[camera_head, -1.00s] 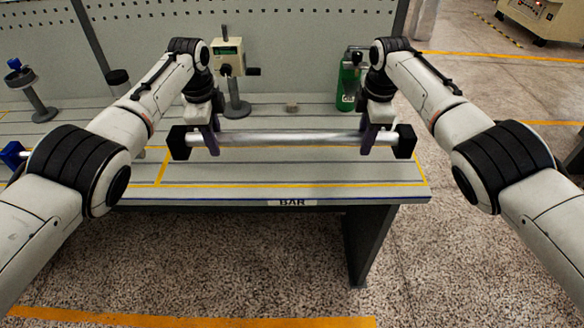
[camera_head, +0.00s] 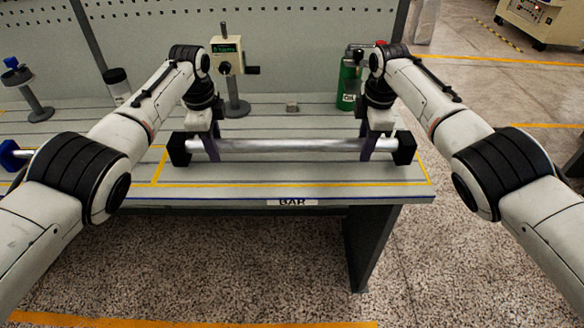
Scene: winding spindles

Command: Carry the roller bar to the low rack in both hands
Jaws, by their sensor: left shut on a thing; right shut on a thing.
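The roller bar (camera_head: 290,145) is a silver rod with black blocks at its two ends. It lies level across the yellow-outlined area of the grey workbench (camera_head: 250,175), marked BAR at the front edge. My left gripper (camera_head: 212,150) is shut on the bar near its left end block. My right gripper (camera_head: 368,148) is shut on it near its right end block. I cannot tell whether the bar touches the bench or is just above it. No low rack can be made out in this view.
A winding device on a stand (camera_head: 233,75) and a green canister (camera_head: 348,85) stand behind the bar. A small grey block (camera_head: 292,106) lies between them. A perforated panel (camera_head: 290,40) closes the back. Speckled floor (camera_head: 480,260) is open at front and right.

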